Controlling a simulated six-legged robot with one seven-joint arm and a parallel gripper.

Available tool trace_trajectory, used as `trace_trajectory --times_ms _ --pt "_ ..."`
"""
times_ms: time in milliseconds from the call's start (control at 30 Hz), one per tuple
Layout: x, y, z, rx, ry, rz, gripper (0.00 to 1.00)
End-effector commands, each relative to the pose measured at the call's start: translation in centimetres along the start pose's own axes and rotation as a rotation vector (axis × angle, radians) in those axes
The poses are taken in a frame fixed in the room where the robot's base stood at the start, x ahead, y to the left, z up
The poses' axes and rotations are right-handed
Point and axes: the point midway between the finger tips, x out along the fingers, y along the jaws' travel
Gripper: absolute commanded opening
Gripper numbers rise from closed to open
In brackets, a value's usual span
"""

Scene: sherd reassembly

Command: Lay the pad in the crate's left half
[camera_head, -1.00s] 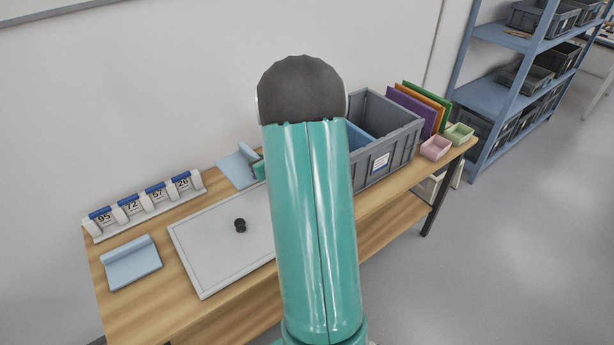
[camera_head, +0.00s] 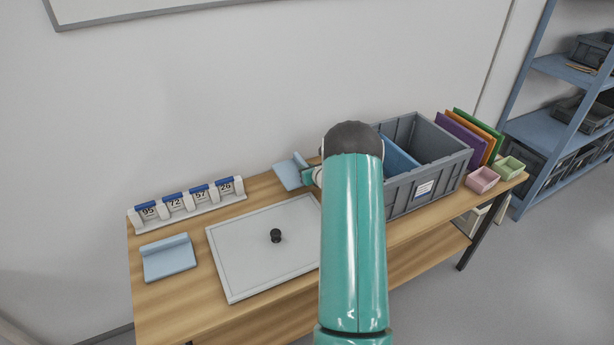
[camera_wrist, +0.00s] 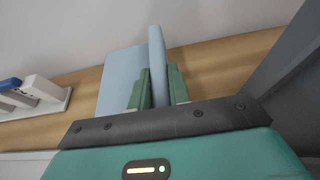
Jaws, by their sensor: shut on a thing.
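A light blue pad (camera_head: 286,174) with an upright ridge lies at the back of the table, left of the grey crate (camera_head: 432,187). My gripper (camera_wrist: 160,90) has its green fingers on either side of the ridge and is shut on this pad; the pad's flat part (camera_wrist: 121,75) shows to the left in the wrist view. In the head view my arm hides most of the gripper and part of the crate's left side. A blue panel (camera_head: 400,157) stands inside the crate. A second light blue pad (camera_head: 168,260) lies at the table's left front.
A white board with a black knob (camera_head: 276,236) lies mid-table. A numbered rack (camera_head: 187,203) stands behind it at left. Right of the crate are coloured upright panels (camera_head: 463,138), a pink bin (camera_head: 482,180) and a green bin (camera_head: 510,168). The crate wall (camera_wrist: 292,62) rises close at right in the wrist view.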

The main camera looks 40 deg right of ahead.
Motion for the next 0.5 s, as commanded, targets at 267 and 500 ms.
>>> trace_trajectory --times_ms 267,500 --pt "1.8 -0.2 -1.9 0.001 0.002 0.0 0.0" --pt "2.5 -0.2 -3.5 0.0 -0.002 0.0 0.0"
